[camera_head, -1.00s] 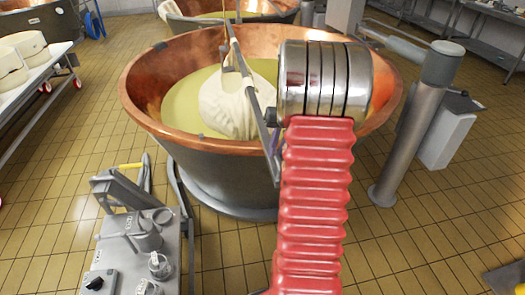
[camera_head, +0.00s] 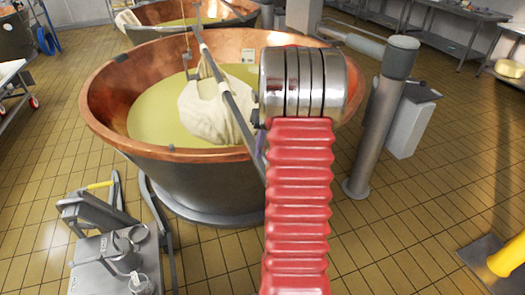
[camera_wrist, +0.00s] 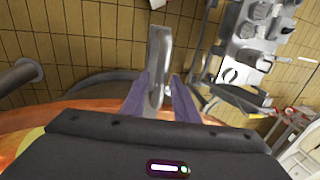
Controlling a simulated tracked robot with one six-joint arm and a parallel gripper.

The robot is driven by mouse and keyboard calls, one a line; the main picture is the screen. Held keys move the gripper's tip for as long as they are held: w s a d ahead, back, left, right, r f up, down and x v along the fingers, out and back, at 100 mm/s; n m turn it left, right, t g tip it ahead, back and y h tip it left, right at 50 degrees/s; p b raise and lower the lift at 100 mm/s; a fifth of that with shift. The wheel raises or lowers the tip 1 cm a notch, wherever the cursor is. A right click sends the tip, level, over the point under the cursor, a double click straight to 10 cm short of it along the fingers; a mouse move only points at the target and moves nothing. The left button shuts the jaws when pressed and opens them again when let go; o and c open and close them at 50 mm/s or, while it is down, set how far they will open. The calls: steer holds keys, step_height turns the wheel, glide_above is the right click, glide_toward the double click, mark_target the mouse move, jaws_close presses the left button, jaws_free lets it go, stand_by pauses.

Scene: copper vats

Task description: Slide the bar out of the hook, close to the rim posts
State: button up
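In the wrist view, the purple fingers of my gripper (camera_wrist: 160,90) close around the bar's near end (camera_wrist: 158,45). In the head view my arm mostly hides the gripper. Rim posts are not clearly visible.
A thick grey post (camera_head: 378,125) with a side arm stands right of the vat. A grey control cart (camera_head: 118,255) stands at the lower left. A second vat (camera_head: 150,17) is behind. Tiled floor (camera_head: 420,220) is open at the right.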

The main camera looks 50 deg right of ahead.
steer(key=shift+o, duration=0.7)
steer(key=shift+a, duration=0.1)
steer(key=shift+r, duration=0.15)
step_height(320, 180, up, 13)
steer(key=s+d, duration=0.1)
steer(key=d, duration=0.1)
steer(key=shift+s+d, duration=0.15)
steer(key=shift+d, duration=0.05)
